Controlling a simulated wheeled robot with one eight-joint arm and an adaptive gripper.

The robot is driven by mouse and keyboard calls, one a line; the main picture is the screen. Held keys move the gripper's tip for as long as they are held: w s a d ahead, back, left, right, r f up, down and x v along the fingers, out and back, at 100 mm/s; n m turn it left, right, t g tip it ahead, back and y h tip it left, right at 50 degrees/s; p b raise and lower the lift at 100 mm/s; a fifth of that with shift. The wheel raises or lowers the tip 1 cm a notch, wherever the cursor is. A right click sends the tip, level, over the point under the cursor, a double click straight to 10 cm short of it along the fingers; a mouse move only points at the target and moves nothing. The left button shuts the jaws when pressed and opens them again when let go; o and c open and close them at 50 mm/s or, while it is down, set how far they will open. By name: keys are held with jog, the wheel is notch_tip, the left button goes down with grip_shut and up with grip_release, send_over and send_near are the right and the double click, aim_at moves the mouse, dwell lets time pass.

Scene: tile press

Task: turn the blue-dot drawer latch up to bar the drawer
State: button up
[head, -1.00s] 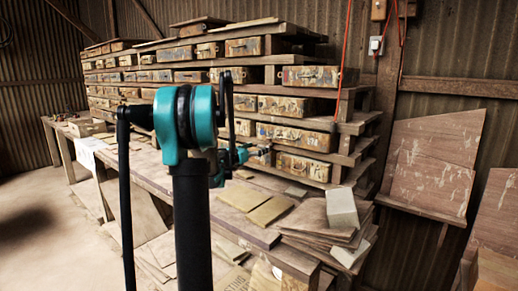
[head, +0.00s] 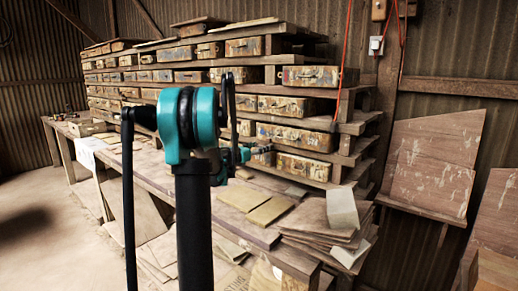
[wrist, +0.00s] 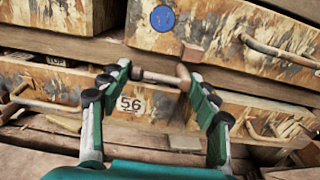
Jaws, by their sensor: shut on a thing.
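The blue dot (wrist: 163,18) marks the front of the upper wooden drawer (wrist: 220,25) in the wrist view. Below it, at the gap above the drawer numbered 56 (wrist: 132,103), a brown bar that looks like the latch (wrist: 158,78) lies nearly level, with a wider reddish-brown end at its right. My gripper (wrist: 152,82) is shut on this bar, its teal and black fingers at either side. In the head view my gripper (head: 236,155) is by the lower drawers, partly hidden behind my arm; the latch cannot be made out there.
A small wooden block (wrist: 192,52) sits at the upper drawer's lower edge. Handles stick out nearby, on the upper drawer (wrist: 280,50) and at lower left (wrist: 42,105).

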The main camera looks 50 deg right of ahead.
aim_at(268, 141)
jog(key=shift+s+m, duration=0.15)
jog(key=shift+m, duration=0.15)
jog(key=shift+s+d+r+m, duration=0.1)
jog(key=shift+s+r+m, duration=0.4)
jog(key=shift+m, duration=2.4)
jog(key=shift+s+a+r+m, duration=0.1)
jog(key=shift+s+r+m, duration=0.35)
jog(key=shift+m, duration=2.45)
jog(key=shift+s+d+r+m, duration=0.1)
jog(key=shift+s+r+m, duration=0.4)
jog(key=shift+m, duration=2.4)
jog(key=shift+s+f, duration=0.15)
jog(key=o, duration=1.1)
jog(key=shift+c, duration=0.2)
